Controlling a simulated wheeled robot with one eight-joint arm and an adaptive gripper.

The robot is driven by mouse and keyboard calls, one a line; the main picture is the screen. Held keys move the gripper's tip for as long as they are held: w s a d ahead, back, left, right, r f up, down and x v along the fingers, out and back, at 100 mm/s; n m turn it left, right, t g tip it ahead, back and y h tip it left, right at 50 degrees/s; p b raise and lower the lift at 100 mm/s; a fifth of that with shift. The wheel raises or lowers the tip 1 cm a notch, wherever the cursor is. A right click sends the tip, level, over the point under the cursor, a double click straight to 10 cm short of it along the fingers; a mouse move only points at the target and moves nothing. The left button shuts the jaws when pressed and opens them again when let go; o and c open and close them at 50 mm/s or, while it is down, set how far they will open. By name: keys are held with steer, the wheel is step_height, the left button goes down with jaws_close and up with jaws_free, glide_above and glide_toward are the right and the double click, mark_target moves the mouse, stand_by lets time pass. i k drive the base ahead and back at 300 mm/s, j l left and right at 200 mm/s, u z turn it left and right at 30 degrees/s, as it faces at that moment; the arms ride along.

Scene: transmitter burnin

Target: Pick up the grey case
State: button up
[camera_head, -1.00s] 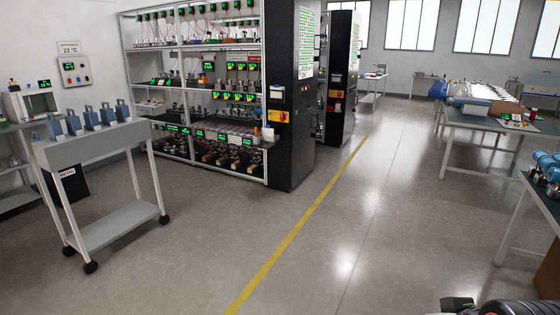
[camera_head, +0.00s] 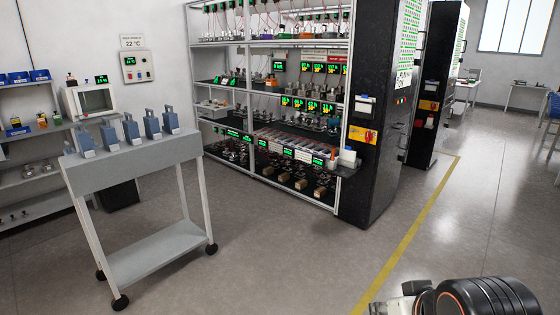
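I cannot single out a grey case with certainty. Several blue-grey cases with top handles (camera_head: 131,129) stand upright in a row on the top of a grey trolley (camera_head: 150,160), at the left. Small devices on the big rack (camera_head: 262,90) are too small to tell apart. Part of my arm shows at the bottom right, well apart from the trolley. My gripper's fingers are not in view.
A black cabinet (camera_head: 372,190) closes the rack's right end. A wall shelf (camera_head: 32,162) with blue bins (camera_head: 18,78) stands at the far left. The floor (camera_head: 290,260) is clear between the trolley and the yellow line (camera_head: 415,225).

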mark_target(327, 34)
steer(key=i, duration=2.9)
steer(key=i+l+u, duration=0.1)
steer(key=i, duration=1.35)
